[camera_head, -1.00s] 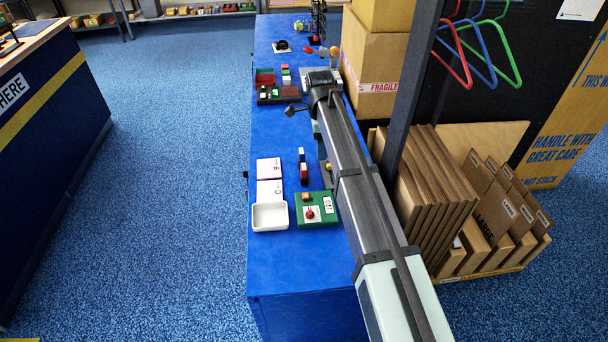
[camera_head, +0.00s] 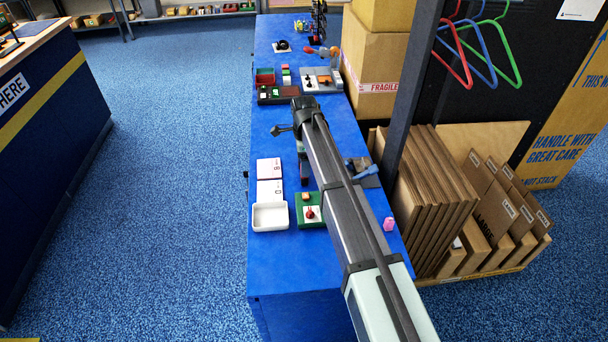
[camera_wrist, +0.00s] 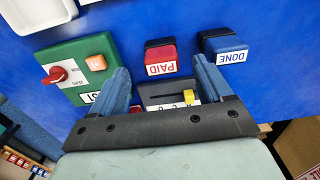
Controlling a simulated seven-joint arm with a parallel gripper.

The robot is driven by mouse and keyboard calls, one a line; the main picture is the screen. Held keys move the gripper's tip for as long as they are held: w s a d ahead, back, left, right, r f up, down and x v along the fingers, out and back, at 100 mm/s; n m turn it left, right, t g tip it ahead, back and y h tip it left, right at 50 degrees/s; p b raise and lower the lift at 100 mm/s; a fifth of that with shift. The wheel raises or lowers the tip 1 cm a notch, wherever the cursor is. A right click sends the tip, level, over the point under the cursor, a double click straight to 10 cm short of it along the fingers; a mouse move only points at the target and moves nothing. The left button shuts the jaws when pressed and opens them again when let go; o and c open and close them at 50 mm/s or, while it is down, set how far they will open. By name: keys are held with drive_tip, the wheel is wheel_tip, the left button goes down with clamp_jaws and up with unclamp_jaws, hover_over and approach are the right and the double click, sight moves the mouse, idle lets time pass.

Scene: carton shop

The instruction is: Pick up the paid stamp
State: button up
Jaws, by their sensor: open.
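The paid stamp (camera_wrist: 161,57), dark-topped with a red body and a white PAID label, stands on the blue table in the wrist view. My gripper (camera_wrist: 160,66) is open, with its two blue-grey fingers spread. The stamp shows just beyond the gap between the fingertips, and nothing is held. The blue DONE stamp (camera_wrist: 225,47) stands to its right, clear of the right finger.
A green box (camera_wrist: 83,68) with a red knob and an orange button sits left of the fingers. A grey device (camera_wrist: 155,92) with a yellow knob lies partly behind the gripper. In the head view, a white tray (camera_head: 270,217) and a pink object (camera_head: 389,224) are on the blue table (camera_head: 300,270).

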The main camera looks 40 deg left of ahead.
drive_tip(key=shift+f, duration=2.6)
drive_tip(key=shift+c, duration=0.2)
drive_tip(key=c, duration=1.1)
drive_tip(key=shift+r, duration=0.1)
wheel_tip(320, 180, up, 10)
drive_tip(key=shift+f, duration=0.1)
